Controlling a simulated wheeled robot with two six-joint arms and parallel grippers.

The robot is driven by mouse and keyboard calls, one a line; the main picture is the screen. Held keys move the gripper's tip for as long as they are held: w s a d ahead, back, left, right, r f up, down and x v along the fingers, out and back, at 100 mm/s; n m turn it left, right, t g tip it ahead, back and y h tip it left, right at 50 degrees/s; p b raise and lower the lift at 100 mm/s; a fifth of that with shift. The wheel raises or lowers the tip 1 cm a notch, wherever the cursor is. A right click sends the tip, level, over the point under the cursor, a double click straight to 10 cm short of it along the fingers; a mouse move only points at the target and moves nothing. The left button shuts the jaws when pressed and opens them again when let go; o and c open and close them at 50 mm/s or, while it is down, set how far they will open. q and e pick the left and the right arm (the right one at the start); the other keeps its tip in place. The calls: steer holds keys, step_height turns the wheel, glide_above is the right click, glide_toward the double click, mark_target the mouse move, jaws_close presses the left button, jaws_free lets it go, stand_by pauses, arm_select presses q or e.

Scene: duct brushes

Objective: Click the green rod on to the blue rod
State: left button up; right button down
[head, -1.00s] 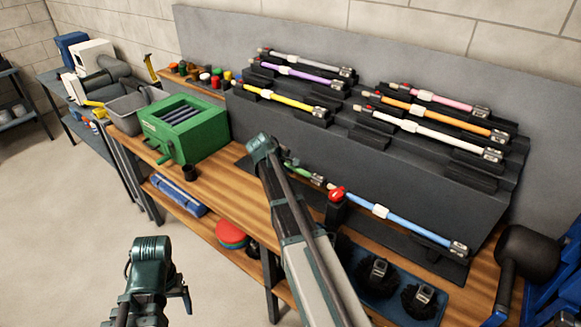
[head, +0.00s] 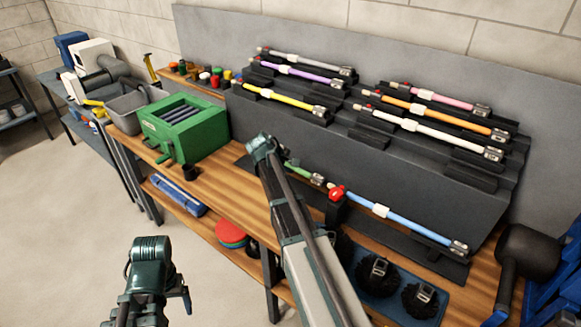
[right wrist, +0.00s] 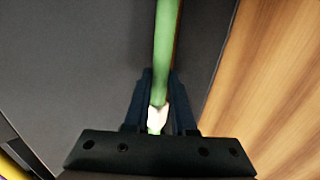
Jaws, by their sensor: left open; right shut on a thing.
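The blue rod (head: 415,229) lies along the front of the bench, with a white collar at its middle and a red knob (head: 337,192) at its left end. The green rod (head: 305,172) is partly hidden behind my right arm. Its right end is close to the blue rod's left end, roughly in line; I cannot tell whether they touch. My right gripper (head: 262,146) is shut on the green rod; in the right wrist view the green rod (right wrist: 166,45) runs between the fingers, with a white collar low between them. My left gripper (head: 150,250) is open, away from the bench.
A stepped grey rack behind holds several rods, including a yellow rod (head: 285,101) and an orange rod (head: 430,115). A green box (head: 185,130) stands on the bench at left. A dark mallet-like tool (head: 525,250) is at right. Black brushes sit in a blue tray (head: 375,308) below.

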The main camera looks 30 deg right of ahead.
mark_target(301, 171)
steer(key=shift+s, duration=0.15)
steer(key=shift+s+d, duration=0.35)
steer(key=shift+s, duration=0.3)
steer(key=shift+s+d, duration=0.25)
steer(key=shift+s, duration=0.4)
steer(key=shift+s+d, duration=0.25)
steer(key=shift+s, duration=0.35)
stand_by(0.4)
steer(key=c, duration=0.7)
jaws_free()
steer(key=shift+o, duration=0.2)
steer(key=shift+r, duration=0.1)
steer(key=p+v, duration=1)
steer(key=v, duration=0.3)
steer(key=shift+a+r+p, duration=0.25)
steer(key=shift+p, duration=0.05)
